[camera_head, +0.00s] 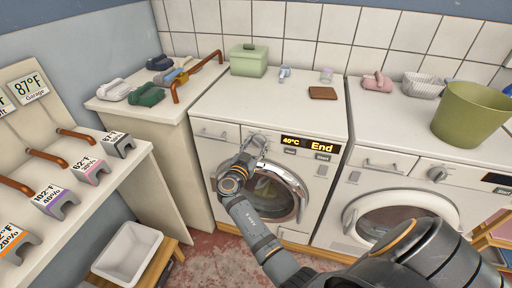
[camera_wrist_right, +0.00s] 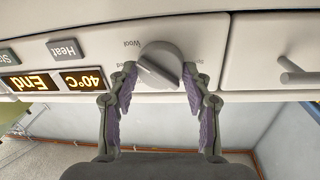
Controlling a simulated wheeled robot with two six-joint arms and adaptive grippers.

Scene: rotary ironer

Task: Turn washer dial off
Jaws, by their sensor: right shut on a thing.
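The left washer (camera_head: 222,158) has a display (camera_head: 310,144) reading "40°C" and "End". Its grey dial (camera_wrist_right: 158,62) shows in the right wrist view, where the picture is upside down, with a "Wool" label and other partly hidden labels around it. My right gripper (camera_head: 255,143) is at this dial and mostly covers it in the head view. In the wrist view, the two purple-padded fingers of my right gripper (camera_wrist_right: 160,78) are closed on either side of the dial. My left gripper is not in view.
A second washer (camera_head: 385,165) with its own dial (camera_head: 437,174) stands to the right. A green bucket (camera_head: 472,115), a green box (camera_head: 248,61) and a brown block (camera_head: 322,92) are on the tops. A white bin (camera_head: 128,250) stands at lower left.

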